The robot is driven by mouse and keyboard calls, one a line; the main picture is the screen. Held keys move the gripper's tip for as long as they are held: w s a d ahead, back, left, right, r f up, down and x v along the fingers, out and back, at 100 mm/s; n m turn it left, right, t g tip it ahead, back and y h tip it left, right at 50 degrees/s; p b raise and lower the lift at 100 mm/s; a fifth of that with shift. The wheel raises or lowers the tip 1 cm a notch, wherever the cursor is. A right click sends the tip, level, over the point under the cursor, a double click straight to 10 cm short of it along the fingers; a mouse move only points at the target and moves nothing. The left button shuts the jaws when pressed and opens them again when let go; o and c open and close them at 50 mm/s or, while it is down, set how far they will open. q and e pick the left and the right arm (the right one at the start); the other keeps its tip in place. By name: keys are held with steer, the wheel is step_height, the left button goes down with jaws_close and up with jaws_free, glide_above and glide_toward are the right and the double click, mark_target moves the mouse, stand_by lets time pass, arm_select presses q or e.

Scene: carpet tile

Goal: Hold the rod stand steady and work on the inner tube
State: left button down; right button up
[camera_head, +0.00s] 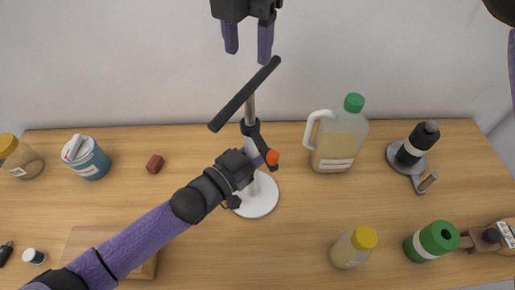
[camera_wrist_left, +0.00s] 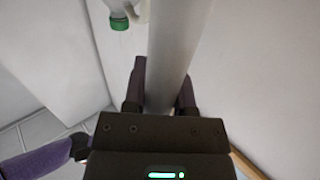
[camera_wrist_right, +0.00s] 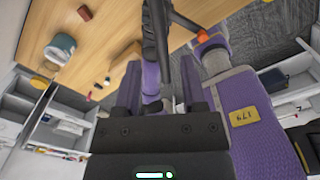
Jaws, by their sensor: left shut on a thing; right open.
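The rod stand has a round white base (camera_head: 262,207), an upright pole and a dark collar with an orange knob (camera_head: 273,157). Its thin pale inner tube (camera_head: 250,108) rises above the collar, topped by a slanted black bar (camera_head: 228,110). My left gripper (camera_head: 257,158) is shut on the pole below the collar. In the left wrist view the pole (camera_wrist_left: 178,45) stands between its purple fingers. My right gripper (camera_head: 248,42) is open and empty above the bar, fingers down. The bar also shows in the right wrist view (camera_wrist_right: 153,30).
A jug with a green cap (camera_head: 342,142) stands right of the stand. A blue tub (camera_head: 87,160), a red block (camera_head: 154,164) and a wooden board (camera_head: 90,240) are left.

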mark_target(249, 85)
step_height(249, 85, down, 6)
steer(key=shift+f, duration=0.1)
jaws_close()
steer(key=shift+r, duration=2.6)
steer(key=shift+r, duration=2.5)
